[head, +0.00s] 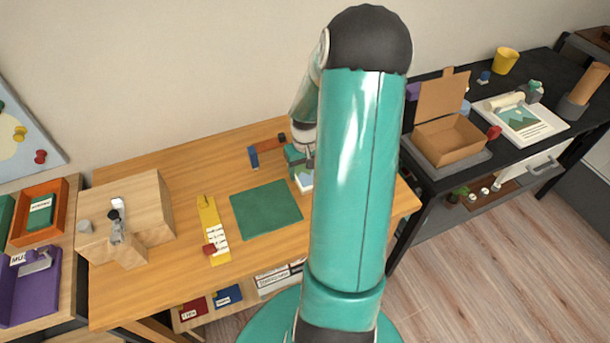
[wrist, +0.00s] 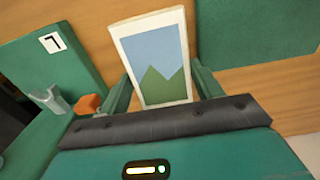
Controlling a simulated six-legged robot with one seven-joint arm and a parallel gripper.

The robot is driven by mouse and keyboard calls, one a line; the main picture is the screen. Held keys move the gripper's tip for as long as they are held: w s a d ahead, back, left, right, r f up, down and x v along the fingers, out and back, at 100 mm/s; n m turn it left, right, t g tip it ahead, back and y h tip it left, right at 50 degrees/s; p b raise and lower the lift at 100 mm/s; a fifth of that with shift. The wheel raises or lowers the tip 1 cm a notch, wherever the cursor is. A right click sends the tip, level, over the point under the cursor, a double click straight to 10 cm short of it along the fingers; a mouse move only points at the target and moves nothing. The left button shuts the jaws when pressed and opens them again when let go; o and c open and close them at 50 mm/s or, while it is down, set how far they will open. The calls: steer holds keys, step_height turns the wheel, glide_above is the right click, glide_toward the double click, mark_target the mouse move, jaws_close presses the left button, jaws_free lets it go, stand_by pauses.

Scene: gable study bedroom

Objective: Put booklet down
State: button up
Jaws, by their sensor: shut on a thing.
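My gripper (head: 298,160) is over the right part of the wooden desk, partly hidden behind my own arm in the head view. It is shut on the booklet (head: 305,181), which has a white border. In the wrist view the booklet (wrist: 154,68) stands between the two green fingers, its cover showing blue sky and green mountains. A green mat (head: 266,210) lies flat on the desk, left of the booklet. The booklet's lower part is hidden by the gripper body in the wrist view. I cannot tell whether it touches the desk.
A yellow strip with white tiles (head: 213,232) lies left of the mat. A blue and orange bracket-like piece (head: 267,148) is behind it. A wooden block stand (head: 148,205) is at the desk's left. A black table (head: 460,170) with an open cardboard box (head: 450,140) stands right.

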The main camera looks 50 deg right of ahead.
mark_target(305, 172)
steer(key=shift+f, duration=1.6)
steer(key=shift+f, duration=0.15)
steer(key=o, duration=0.8)
step_height(305, 172, up, 12)
steer(key=shift+r, duration=0.2)
